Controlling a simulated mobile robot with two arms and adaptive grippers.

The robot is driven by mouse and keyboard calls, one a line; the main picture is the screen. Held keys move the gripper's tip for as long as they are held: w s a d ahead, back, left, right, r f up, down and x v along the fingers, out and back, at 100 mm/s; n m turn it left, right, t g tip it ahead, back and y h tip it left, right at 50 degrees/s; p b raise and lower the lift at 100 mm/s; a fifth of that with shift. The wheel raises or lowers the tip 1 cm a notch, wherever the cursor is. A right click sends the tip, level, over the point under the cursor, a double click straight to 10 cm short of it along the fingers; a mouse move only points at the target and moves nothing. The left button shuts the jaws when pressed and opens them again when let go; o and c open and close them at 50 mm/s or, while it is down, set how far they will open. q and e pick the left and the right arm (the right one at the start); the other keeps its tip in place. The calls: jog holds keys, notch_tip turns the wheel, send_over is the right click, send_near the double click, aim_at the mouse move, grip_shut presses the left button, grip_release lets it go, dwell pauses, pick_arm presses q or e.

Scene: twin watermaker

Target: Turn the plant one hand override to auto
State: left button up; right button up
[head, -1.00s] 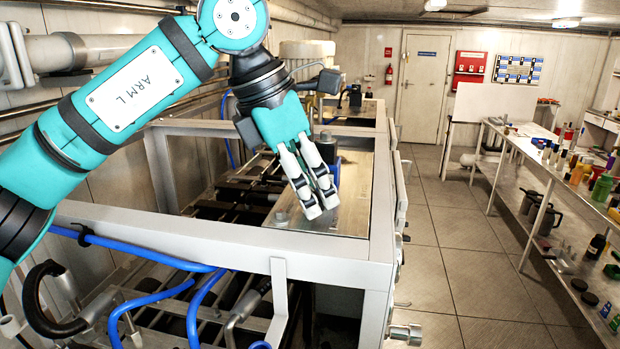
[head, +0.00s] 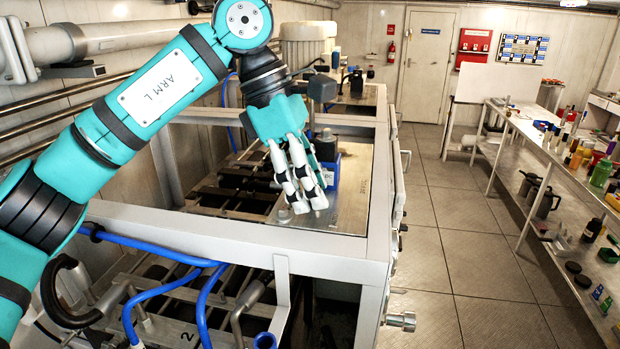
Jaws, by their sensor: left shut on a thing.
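My left gripper (head: 306,205) points down over a bare metal plate (head: 352,200) on top of the near grey frame. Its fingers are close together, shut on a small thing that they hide. I cannot make out the hand override or its setting, so I cannot tell whether the held thing is its handle. A blue box (head: 332,172) with a dark top and a white label stands on the plate just behind the fingers. My right gripper is not in view.
The grey frame's front rail (head: 235,236) lies between the view and the plate. Blue hoses (head: 165,258) run at lower left. A bench (head: 545,150) with bottles and jugs stands on the right. The tiled floor (head: 455,240) between is clear.

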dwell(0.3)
pick_arm(q)
jog(key=o, duration=1.2)
jog(key=shift+c, duration=0.2)
jog(key=v, duration=1.2)
